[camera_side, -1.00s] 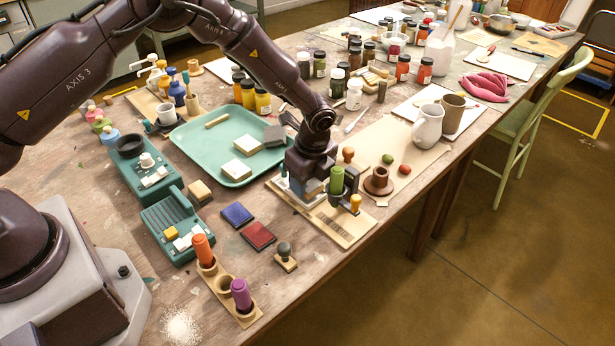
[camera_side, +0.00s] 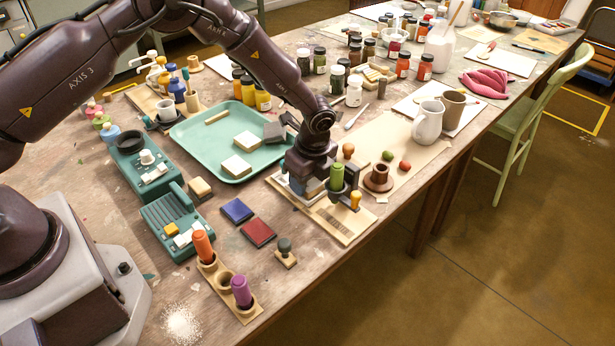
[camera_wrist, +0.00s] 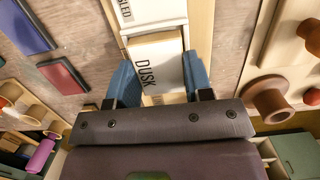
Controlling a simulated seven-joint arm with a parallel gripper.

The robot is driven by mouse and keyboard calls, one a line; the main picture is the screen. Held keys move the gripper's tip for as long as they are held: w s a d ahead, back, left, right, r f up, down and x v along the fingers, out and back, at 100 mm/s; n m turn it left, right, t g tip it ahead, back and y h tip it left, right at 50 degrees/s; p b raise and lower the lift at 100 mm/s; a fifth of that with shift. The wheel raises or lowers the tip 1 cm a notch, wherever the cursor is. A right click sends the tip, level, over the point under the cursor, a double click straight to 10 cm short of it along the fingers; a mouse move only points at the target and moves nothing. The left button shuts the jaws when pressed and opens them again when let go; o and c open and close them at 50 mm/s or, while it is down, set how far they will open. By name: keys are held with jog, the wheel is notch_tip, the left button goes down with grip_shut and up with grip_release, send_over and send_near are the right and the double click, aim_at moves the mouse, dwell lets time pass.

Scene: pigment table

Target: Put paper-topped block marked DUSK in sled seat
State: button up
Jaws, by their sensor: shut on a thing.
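The paper-topped block marked DUSK (camera_wrist: 150,66) has a white top with dark letters in the wrist view. My gripper (camera_wrist: 160,82) is shut on it, with one blue finger on each side. A pale wooden piece marked SLED (camera_wrist: 135,12) lies just ahead of the block. In the side view my gripper (camera_side: 304,192) is low over the pale wooden board (camera_side: 345,229) near the table's front edge. The gripper hides most of the block there. I cannot tell whether the block rests in the seat or is held just above it.
A teal tray (camera_side: 190,137) with pale blocks lies behind. Blue (camera_side: 237,211) and red (camera_side: 258,233) pads lie left of the board.

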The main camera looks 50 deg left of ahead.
jog(key=shift+f, duration=0.2)
jog(key=o, duration=1.3)
jog(key=shift+s+f, duration=0.1)
jog(key=shift+s, duration=0.05)
jog(key=shift+o, duration=0.2)
jog(key=shift+r, duration=0.2)
jog(key=shift+r, duration=4)
